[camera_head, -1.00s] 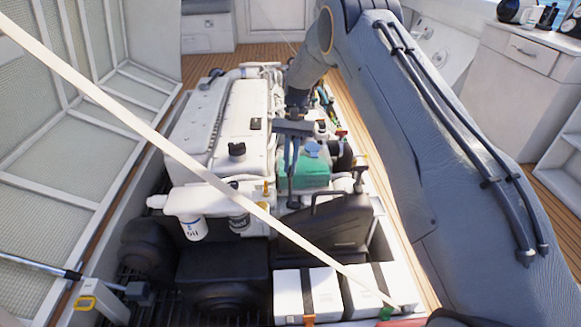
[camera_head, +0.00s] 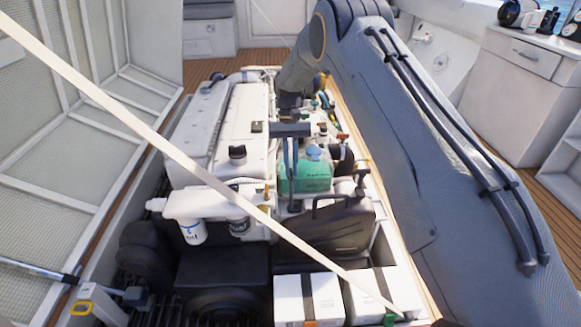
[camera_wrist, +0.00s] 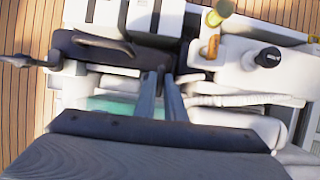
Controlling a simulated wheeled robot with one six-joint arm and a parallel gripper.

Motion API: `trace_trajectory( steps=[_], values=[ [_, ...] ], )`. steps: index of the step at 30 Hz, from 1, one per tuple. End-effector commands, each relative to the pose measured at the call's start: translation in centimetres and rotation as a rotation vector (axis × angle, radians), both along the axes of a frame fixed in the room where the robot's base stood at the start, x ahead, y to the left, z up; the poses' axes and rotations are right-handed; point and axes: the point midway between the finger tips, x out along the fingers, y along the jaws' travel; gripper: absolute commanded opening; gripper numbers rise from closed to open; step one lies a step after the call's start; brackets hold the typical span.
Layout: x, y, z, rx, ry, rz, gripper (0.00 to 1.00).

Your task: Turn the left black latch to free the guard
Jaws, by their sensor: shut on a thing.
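The black guard (camera_head: 343,230), a dark casing with a loop handle on top, stands at the front right of the engine, behind the white boxes. It also shows in the wrist view (camera_wrist: 112,58) as a dark shape beyond the fingers. My gripper (camera_head: 293,207) points down at the guard's left end, with its fingers close together. In the wrist view, the fingertips (camera_wrist: 163,76) meet at the guard's edge. They are shut on a small part there, which looks to be the left black latch. The fingers mostly hide it, so its angle cannot be told.
A green tank (camera_head: 305,176) stands just behind the fingers. The white engine (camera_head: 240,130) lies to the left, with a white oil filter (camera_head: 192,231) in front. White boxes (camera_head: 308,298) sit at the front. A pale strut (camera_head: 130,120) crosses the view diagonally.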

Motion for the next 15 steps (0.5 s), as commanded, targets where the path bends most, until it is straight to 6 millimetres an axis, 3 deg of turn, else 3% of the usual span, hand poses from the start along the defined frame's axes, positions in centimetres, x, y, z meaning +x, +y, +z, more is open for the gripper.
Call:
trace_trajectory(
  steps=[2,3,6,15],
  values=[
    [0.05,-0.04,0.02,-0.001,-0.001,0.001,0.00],
    [0.05,-0.04,0.02,-0.001,-0.002,0.001,0.13],
    [0.04,-0.03,0.03,0.000,-0.001,0.000,0.28],
    [0.07,-0.01,0.11,0.000,-0.001,-0.001,0.28]
  ],
)
